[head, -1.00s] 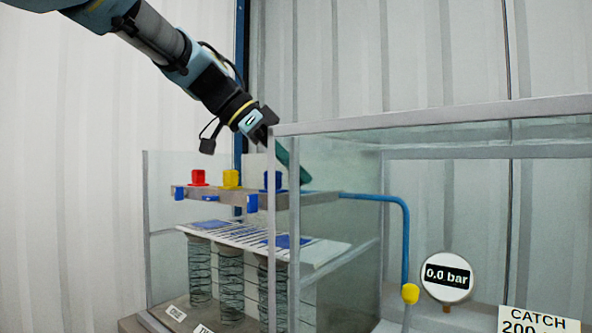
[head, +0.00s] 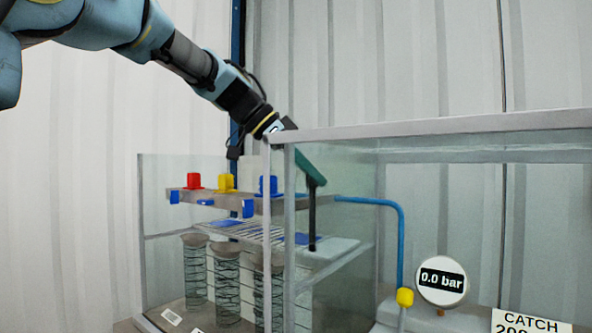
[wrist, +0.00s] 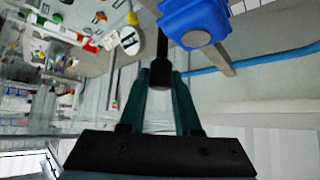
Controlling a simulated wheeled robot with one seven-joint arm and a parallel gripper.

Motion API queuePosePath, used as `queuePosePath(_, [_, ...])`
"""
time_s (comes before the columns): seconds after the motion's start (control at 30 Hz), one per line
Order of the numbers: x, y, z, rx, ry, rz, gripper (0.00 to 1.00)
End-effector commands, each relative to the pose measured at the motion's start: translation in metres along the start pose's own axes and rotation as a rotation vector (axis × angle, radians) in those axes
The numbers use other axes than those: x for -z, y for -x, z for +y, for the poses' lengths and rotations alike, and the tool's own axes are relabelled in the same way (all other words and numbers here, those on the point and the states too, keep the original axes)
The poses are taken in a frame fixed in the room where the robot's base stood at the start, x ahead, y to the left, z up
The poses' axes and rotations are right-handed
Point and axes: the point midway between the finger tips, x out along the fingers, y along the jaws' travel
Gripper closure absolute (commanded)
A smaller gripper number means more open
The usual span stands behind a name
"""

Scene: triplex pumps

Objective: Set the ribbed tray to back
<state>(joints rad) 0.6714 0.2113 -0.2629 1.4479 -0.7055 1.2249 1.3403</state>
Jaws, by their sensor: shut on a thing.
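The ribbed tray (head: 342,250) is a pale plate with dark stripes and blue patches, lying over the tubes inside the clear enclosure in the head view. A black upright rod (head: 312,222) appears to meet its plate at the lower end. My gripper (head: 316,182) reaches down behind the enclosure's front frame, shut on the top of that rod. In the wrist view my gripper (wrist: 162,78) has its two green fingers on either side of the black rod (wrist: 161,48). The frame post partly hides the tray.
A bar with red (head: 194,181), yellow (head: 227,183) and blue (head: 268,186) knobs crosses above the tray. Several ribbed tubes (head: 227,285) stand below. A blue pipe (head: 400,240) runs down near the pressure gauge (head: 442,280). The enclosure's top rail (head: 430,126) lies close to my wrist.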

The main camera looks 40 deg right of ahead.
Motion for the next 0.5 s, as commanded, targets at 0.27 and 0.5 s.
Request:
queuePosePath(0.27, [0.024,-0.021,-0.033,0.001,0.0,0.001,1.0])
queuePosePath(0.5, [0.026,-0.024,-0.037,0.007,0.0,0.003,1.0])
